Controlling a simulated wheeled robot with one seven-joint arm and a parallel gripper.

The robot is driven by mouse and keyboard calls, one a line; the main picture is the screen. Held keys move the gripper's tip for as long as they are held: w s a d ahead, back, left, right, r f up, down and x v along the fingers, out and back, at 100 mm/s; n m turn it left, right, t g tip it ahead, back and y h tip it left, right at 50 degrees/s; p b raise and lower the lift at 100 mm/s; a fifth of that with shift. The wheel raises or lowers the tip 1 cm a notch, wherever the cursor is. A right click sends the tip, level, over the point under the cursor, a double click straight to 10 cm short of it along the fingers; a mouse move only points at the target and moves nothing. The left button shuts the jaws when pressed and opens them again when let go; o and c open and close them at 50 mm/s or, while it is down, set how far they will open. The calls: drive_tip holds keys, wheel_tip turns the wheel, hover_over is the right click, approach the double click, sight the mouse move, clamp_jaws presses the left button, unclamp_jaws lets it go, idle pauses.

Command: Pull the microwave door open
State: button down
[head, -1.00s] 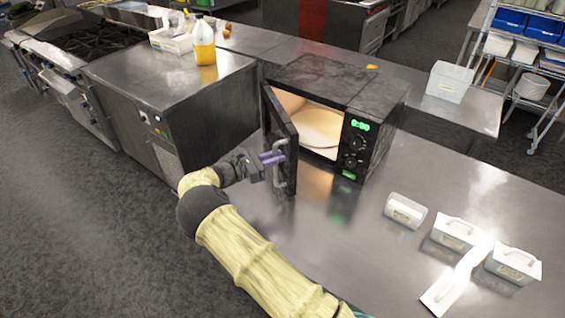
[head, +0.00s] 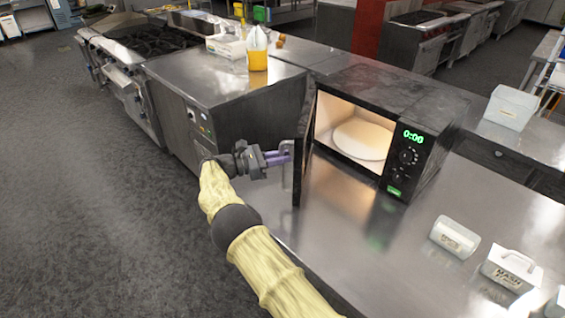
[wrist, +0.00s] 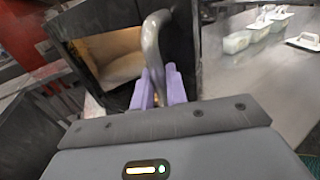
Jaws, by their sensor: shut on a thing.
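The dark microwave (head: 425,110) stands on the steel counter with its lit inside and round plate (head: 362,138) showing. Its door (head: 303,150) hangs from the left side and stands well open, seen nearly edge-on in the head view. My gripper (head: 288,158) is at the door's outer side, with its purple fingers shut on the grey door handle (head: 287,178). In the wrist view the fingers (wrist: 158,88) stand on either side of the curved handle (wrist: 152,45), and the open cavity (wrist: 108,55) shows behind it.
White containers (head: 455,238) stand on the counter (head: 340,260) at the right front. A jug of yellow liquid (head: 257,52) stands on the unit to the left. Open floor (head: 100,220) lies left of my arm.

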drive_tip(key=shift+w+a+r, duration=0.1)
drive_tip(key=shift+w+r, duration=0.05)
drive_tip(key=shift+r, duration=0.05)
drive_tip(key=c, duration=1.5)
unclamp_jaws()
drive_tip(key=shift+f, duration=0.15)
